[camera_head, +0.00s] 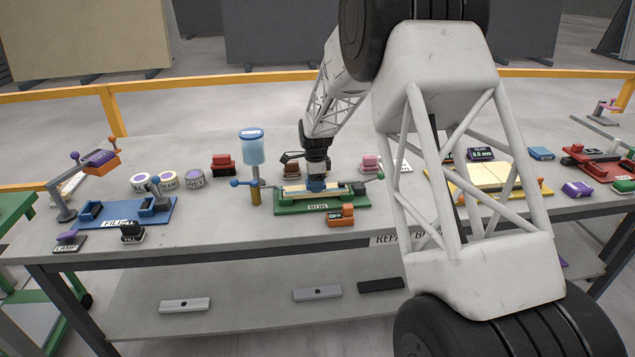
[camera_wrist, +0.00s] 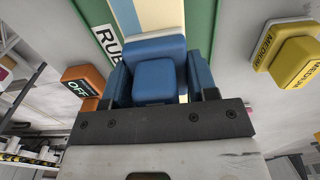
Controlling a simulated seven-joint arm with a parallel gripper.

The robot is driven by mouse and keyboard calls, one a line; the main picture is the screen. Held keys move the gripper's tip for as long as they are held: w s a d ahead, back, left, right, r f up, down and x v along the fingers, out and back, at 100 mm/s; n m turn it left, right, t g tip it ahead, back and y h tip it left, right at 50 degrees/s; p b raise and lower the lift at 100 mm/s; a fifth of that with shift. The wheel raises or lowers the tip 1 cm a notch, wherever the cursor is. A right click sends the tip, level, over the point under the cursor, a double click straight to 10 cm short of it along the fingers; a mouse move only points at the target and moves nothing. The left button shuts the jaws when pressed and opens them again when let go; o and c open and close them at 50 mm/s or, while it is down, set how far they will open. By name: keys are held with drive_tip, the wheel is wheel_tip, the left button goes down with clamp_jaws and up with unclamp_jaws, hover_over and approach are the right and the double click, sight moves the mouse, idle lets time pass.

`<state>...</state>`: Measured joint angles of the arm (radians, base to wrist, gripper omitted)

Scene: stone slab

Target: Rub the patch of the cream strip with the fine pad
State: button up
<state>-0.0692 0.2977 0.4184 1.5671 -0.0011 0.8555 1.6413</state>
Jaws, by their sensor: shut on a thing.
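My gripper (camera_head: 316,172) is shut on a blue pad (camera_wrist: 155,48), seen between its fingers in the wrist view. The pad's label is hidden. In the head view the blue pad (camera_head: 316,185) is low over the middle of the cream strip (camera_head: 295,188), which lies in a green fixture (camera_head: 318,208). Whether the pad touches the strip is unclear. The cream strip (camera_wrist: 126,16) also shows in the wrist view, with a light blue area (camera_wrist: 160,14) beside it. The pad and gripper hide the strip's middle, and I cannot make out the patch.
An orange box marked OFF (camera_head: 340,215) sits at the fixture's front. A yellow block marked MEDIUM (camera_wrist: 297,62) is near the fixture. A blue-topped canister (camera_head: 252,150) stands at left, and a blue fixture (camera_head: 125,212) farther left. Several small blocks line the back.

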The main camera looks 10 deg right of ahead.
sight(305, 189)
drive_tip(key=shift+s+a+f, duration=0.1)
drive_tip(key=shift+a+f, duration=0.05)
drive_tip(key=shift+f, duration=0.05)
drive_tip(key=shift+a, duration=1.7)
drive_tip(key=shift+r, duration=0.15)
drive_tip(key=shift+r, duration=3.05)
drive_tip(key=shift+r, duration=0.1)
drive_tip(key=shift+r, duration=1.45)
drive_tip(key=shift+d, duration=0.1)
